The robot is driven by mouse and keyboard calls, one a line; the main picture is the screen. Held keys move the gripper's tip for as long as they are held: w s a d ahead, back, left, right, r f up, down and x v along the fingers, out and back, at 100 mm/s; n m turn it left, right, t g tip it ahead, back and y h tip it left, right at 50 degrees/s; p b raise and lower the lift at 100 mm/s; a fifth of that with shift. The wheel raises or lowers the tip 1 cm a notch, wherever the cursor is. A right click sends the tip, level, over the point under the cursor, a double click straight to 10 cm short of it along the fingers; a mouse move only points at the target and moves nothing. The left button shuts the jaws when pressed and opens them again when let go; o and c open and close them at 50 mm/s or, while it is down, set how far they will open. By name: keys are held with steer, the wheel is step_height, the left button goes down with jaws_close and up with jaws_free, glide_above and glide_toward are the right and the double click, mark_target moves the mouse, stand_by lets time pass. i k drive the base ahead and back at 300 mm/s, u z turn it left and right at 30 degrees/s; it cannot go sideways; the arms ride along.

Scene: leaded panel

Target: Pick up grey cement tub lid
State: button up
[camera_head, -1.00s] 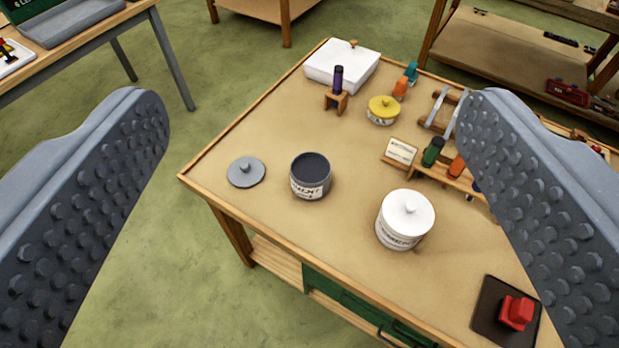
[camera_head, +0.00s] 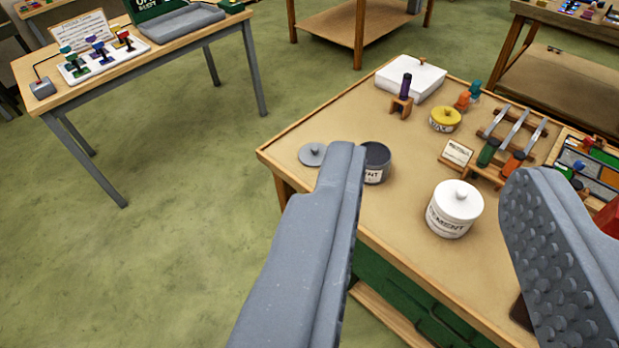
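The grey cement tub lid (camera_head: 313,154) is a flat round disc with a small knob. It lies on the wooden table (camera_head: 400,217) near its left corner. The open grey cement tub (camera_head: 375,163) stands just right of the lid, partly hidden behind my left finger. My gripper (camera_head: 430,190) is open and empty, its two studded fingers spread wide in the foreground. The left finger reaches up close to the lid in the picture, but the lid looks farther away, beyond the fingertip. No contact shows.
A white lidded cement tub (camera_head: 455,209) stands between the fingers in the picture. Behind are a yellow-lidded pot (camera_head: 445,119), a white box (camera_head: 411,80), a tool rack (camera_head: 505,141) and a small sign (camera_head: 457,153). Another table (camera_head: 95,91) stands left. Green floor (camera_head: 190,210) is open between.

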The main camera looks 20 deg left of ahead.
mark_target(312, 153)
steer(key=z, duration=0.05)
steer(key=k, duration=0.55)
steer(key=u, duration=0.65)
steer(key=i, duration=1.4)
steer(key=z, duration=0.4)
steer(key=i, duration=0.95)
steer(key=z, duration=0.6)
